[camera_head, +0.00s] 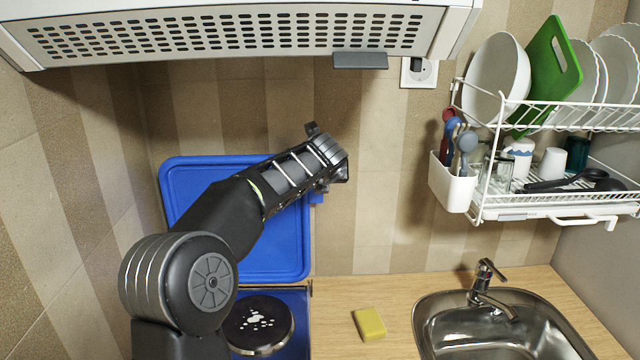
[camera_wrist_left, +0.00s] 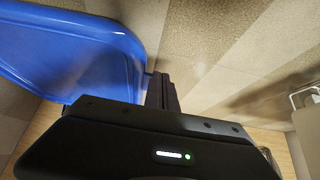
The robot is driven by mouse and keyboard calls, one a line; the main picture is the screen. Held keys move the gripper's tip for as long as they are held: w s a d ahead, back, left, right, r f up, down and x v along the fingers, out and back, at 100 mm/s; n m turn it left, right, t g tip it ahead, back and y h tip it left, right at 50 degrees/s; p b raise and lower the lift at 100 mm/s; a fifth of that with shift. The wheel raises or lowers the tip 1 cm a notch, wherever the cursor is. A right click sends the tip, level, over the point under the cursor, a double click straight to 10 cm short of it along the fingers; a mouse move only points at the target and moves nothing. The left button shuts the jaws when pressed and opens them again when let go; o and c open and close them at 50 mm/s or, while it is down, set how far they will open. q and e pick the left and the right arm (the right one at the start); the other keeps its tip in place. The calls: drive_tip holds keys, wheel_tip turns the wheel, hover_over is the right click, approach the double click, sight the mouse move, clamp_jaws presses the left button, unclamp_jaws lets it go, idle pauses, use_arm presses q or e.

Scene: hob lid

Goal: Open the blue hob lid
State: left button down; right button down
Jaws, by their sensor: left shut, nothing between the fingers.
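The blue hob lid (camera_head: 285,250) stands raised, close to upright against the tiled wall behind the hob. A small blue tab (camera_head: 316,197) sticks out at its right edge. The lid also fills the upper left of the left wrist view (camera_wrist_left: 70,50). My left arm crosses in front of the lid and hides its middle. My left gripper (camera_wrist_left: 162,92) is shut and empty, close to the lid's right edge; I cannot tell if it touches. The blue hob (camera_head: 300,325) with a black burner (camera_head: 258,325) lies uncovered below. My right gripper is not in view.
A range hood (camera_head: 230,35) hangs above. A dish rack (camera_head: 490,150) with plates and a utensil holder (camera_head: 452,183) is on the right wall. A yellow sponge (camera_head: 369,324) lies on the wooden counter (camera_head: 345,295), left of the sink (camera_head: 500,325). The wall between lid and rack is clear.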

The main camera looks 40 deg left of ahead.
use_arm(q)
drive_tip(key=shift+w+a, duration=0.2)
idle(0.4)
drive_tip(key=b+v, duration=0.2)
drive_tip(key=v, duration=0.5)
drive_tip(key=shift+s+d+r, duration=0.2)
drive_tip(key=shift+r, duration=0.1)
